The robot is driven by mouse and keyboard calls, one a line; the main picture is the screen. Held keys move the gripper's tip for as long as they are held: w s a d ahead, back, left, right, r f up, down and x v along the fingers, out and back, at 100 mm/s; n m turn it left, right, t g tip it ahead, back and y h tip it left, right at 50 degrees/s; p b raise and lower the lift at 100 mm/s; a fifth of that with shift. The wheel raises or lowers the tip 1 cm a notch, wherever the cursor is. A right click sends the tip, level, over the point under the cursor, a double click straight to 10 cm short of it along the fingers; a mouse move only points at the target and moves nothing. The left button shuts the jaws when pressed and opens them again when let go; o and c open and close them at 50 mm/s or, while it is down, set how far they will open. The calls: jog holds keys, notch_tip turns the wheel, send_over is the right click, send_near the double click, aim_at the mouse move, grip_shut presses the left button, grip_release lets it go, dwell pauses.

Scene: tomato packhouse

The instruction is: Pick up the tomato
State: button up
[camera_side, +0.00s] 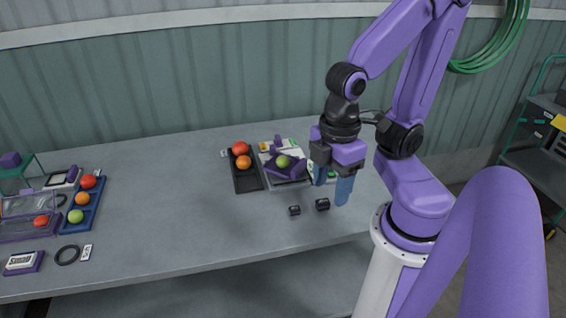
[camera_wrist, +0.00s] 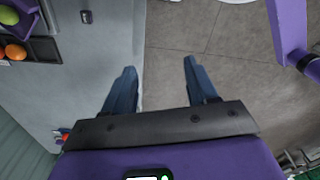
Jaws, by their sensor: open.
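Several tomatoes are in view. A red tomato (camera_side: 240,148) and an orange tomato (camera_side: 243,162) sit in a black tray (camera_side: 248,183). A green tomato (camera_side: 283,161) rests on a purple holder (camera_side: 290,172) just right of that tray. A blue tray (camera_side: 76,222) at the left holds a red (camera_side: 88,181), an orange (camera_side: 82,198) and a green tomato (camera_side: 75,216). My gripper (camera_side: 332,188) is open and empty, pointing down right of the purple holder. In the wrist view its blue fingers (camera_wrist: 160,67) are spread, with an orange tomato (camera_wrist: 15,52) at the upper left.
Two small dark blocks (camera_side: 294,210) (camera_side: 322,204) lie near the front edge, close to my gripper. At the left are a clear container with a red tomato (camera_side: 41,221), a black ring (camera_side: 67,255) and a scale-like device (camera_side: 23,263). The middle of the table (camera_side: 170,200) is clear.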

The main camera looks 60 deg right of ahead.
jog(key=w+m, duration=0.7)
jog(key=w, duration=0.2)
jog(key=m, duration=2.2)
send_over(283, 157)
notch_tip(283, 157, down, 2)
jog(key=f, duration=0.1)
notch_tip(283, 157, down, 16)
jog(key=shift+f, duration=0.1)
